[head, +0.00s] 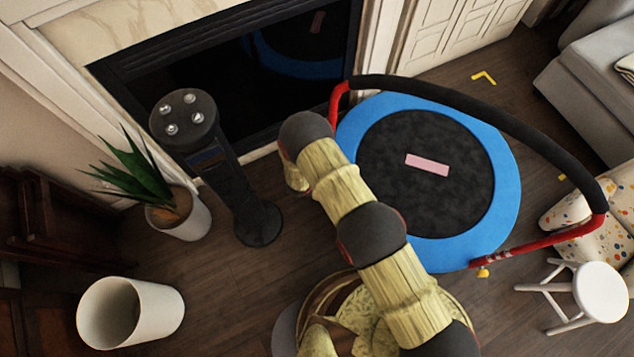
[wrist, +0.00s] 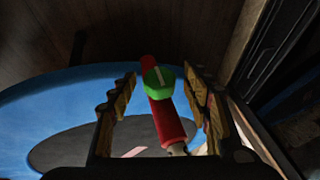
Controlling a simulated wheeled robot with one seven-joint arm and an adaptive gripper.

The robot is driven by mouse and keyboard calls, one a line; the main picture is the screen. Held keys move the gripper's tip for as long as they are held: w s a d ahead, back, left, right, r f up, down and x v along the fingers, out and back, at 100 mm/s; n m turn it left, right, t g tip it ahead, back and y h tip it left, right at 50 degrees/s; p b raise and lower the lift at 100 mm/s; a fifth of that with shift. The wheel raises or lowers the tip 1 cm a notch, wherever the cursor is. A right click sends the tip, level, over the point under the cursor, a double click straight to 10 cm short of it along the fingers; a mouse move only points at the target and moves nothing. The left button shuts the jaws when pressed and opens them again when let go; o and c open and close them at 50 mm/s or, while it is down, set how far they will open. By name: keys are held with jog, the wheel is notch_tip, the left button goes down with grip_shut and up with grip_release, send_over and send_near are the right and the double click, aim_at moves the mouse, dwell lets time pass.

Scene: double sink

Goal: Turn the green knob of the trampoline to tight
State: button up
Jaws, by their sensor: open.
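The trampoline (head: 503,190) has a blue rim, a black mat and a handlebar on red posts. In the wrist view, the green knob (wrist: 158,83) sits on a red post (wrist: 172,122) and bears a pale line running roughly along the post. My gripper (wrist: 159,92) is open, with one finger on each side of the knob. I see gaps between fingers and knob; the depth between them is hard to judge. In the head view, my arm hides the green knob and most of the gripper. A yellow knob (head: 483,272) shows on the other red post.
A dark tower heater (head: 225,170) and a potted plant (head: 180,215) stand left of my arm, near the fireplace (head: 290,80). A white bin (head: 130,312) is at lower left. A white stool (head: 600,292) and patterned chair (head: 585,215) are at right.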

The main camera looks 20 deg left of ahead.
jog(key=shift+c, duration=0.6)
jog(key=c, duration=1)
jog(key=shift+t+y, duration=0.3)
jog(key=shift+y, duration=0.1)
jog(key=shift+c, duration=0.2)
jog(key=shift+s+d+f+m+t+y, duration=0.15)
jog(key=shift+m+t+y, duration=0.1)
jog(key=shift+t+y, duration=0.35)
jog(key=shift+s+d+m+t+y, duration=0.1)
jog(key=shift+m+t+y, duration=0.15)
jog(key=shift+t+y, duration=0.3)
jog(key=t+y, duration=0.2)
jog(key=m+t+y, duration=0.1)
jog(key=shift+d+f, duration=0.2)
jog(key=shift+f, duration=0.05)
jog(key=t+y, duration=0.1)
jog(key=m+t+y, duration=0.1)
jog(key=t+y, duration=0.1)
jog(key=shift+s+f+m+t, duration=0.1)
jog(key=shift+f+m+t, duration=0.15)
jog(key=shift+f+m, duration=0.05)
jog(key=shift+f+m+t+y, duration=0.1)
jog(key=shift+m+t+y, duration=0.6)
jog(key=shift+t, duration=1.1)
jog(key=shift+w+a, duration=0.1)
jog(key=shift+w, duration=0.1)
